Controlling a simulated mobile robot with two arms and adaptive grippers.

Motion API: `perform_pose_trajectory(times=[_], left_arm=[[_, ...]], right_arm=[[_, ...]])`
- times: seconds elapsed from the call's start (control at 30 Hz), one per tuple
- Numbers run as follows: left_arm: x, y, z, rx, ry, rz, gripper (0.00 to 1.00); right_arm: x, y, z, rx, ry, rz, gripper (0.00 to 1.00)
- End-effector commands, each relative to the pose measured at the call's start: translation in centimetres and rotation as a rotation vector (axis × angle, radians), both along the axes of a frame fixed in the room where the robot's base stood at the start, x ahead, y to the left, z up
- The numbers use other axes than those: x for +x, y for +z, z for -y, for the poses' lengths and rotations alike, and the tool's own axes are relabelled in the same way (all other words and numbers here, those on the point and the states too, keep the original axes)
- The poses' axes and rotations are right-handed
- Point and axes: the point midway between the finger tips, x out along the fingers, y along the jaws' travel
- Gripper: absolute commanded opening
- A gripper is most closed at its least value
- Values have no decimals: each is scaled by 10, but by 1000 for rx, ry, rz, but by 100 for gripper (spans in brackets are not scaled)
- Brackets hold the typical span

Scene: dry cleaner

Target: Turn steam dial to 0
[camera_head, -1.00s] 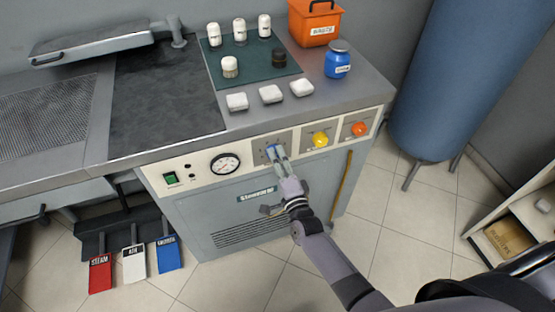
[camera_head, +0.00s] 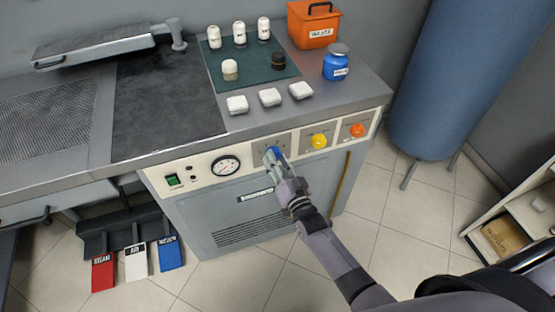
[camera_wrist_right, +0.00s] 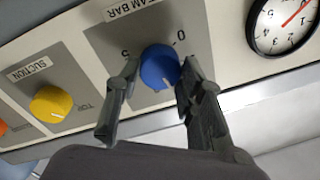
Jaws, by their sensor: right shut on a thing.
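The blue steam dial (camera_head: 271,154) is on the front panel of the steam unit, between the gauge and the yellow knob. In the right wrist view the blue dial (camera_wrist_right: 160,66) sits under a STEAM BAR label, with a 0 and a 5 printed near it. My right gripper (camera_head: 276,158) is at the dial. In the wrist view its two fingers (camera_wrist_right: 157,88) stand on either side of the dial, shut on it. My left gripper is not in view.
The yellow suction knob (camera_head: 318,141) and orange knob (camera_head: 357,131) are beside the dial. The pressure gauge (camera_head: 225,166) and green switch (camera_head: 172,180) are to its left. A brown rod (camera_head: 341,184) hangs on the front.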

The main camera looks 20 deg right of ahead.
Motion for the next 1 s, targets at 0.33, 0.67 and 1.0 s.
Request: perform_pose_trajectory(times=[0.33, 0.67, 1.0], left_arm=[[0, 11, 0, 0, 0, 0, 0], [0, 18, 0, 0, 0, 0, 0], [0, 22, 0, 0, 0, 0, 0]], right_arm=[[-1, 0, 0, -327, 1, 6, 8], [-1, 0, 0, -640, 2, 16, 8], [-1, 0, -1, -963, 1, 27, 8]])
